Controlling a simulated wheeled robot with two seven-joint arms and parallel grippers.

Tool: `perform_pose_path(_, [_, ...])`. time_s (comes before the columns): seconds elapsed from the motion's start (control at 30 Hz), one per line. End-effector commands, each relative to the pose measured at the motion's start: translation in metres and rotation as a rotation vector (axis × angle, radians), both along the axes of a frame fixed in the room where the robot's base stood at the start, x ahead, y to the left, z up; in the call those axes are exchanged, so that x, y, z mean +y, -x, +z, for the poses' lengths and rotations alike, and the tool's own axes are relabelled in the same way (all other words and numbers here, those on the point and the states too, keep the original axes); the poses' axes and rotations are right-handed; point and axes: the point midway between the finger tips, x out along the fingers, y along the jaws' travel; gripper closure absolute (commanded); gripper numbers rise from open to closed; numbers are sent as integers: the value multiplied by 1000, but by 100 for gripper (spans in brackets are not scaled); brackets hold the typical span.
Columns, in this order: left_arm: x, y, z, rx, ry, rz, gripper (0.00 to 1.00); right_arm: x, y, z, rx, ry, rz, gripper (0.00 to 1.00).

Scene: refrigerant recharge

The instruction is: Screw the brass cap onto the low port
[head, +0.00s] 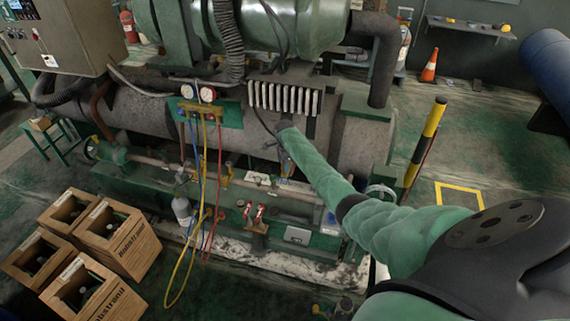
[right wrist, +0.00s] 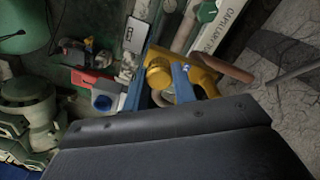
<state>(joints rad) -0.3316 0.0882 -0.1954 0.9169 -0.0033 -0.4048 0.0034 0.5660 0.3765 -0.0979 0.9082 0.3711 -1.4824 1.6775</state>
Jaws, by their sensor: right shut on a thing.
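The brass cap (right wrist: 158,74) is a round yellow-gold piece in the right wrist view. It sits between the two blue fingers of my right gripper (right wrist: 160,84), which is shut on it. A yellow valve body (right wrist: 207,76) is close beside the cap, just past the right-hand finger. The low port itself is hidden, and I cannot tell whether the cap touches it. In the head view my right arm reaches from the lower right to the skid, with its gripper (head: 285,160) small and partly hidden by the forearm. My left gripper is not in view.
A gauge manifold (head: 205,113) with blue, yellow and red hoses hangs left of my gripper. A grey cylinder (head: 182,211) stands below it. Wooden crates (head: 118,240) stand at lower left. A yellow-black post (head: 426,140) rises right of my forearm.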

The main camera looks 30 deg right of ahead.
Motion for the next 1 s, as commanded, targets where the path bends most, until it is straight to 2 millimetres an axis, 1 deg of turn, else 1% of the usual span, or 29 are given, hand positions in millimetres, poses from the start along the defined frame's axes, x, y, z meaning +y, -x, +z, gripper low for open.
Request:
perform_pose_path(0.03, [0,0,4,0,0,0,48,0,0,1,1,-1,-18,95])
perform_pose_path(0.1, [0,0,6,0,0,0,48,1,0,1,1,-1,-44,95])
perform_pose_path(0.23, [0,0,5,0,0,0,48,1,1,-1,1,-2,-130,95])
perform_pose_path(0.57, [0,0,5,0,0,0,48,0,1,-1,1,-1,-153,95])
perform_pose_path(0.67, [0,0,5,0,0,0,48,1,1,-2,2,-2,-223,95])
perform_pose_path(0.83, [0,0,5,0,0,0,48,1,1,-2,1,-1,-394,95])
perform_pose_path(1.0, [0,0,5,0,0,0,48,1,1,-2,1,0,-458,95])
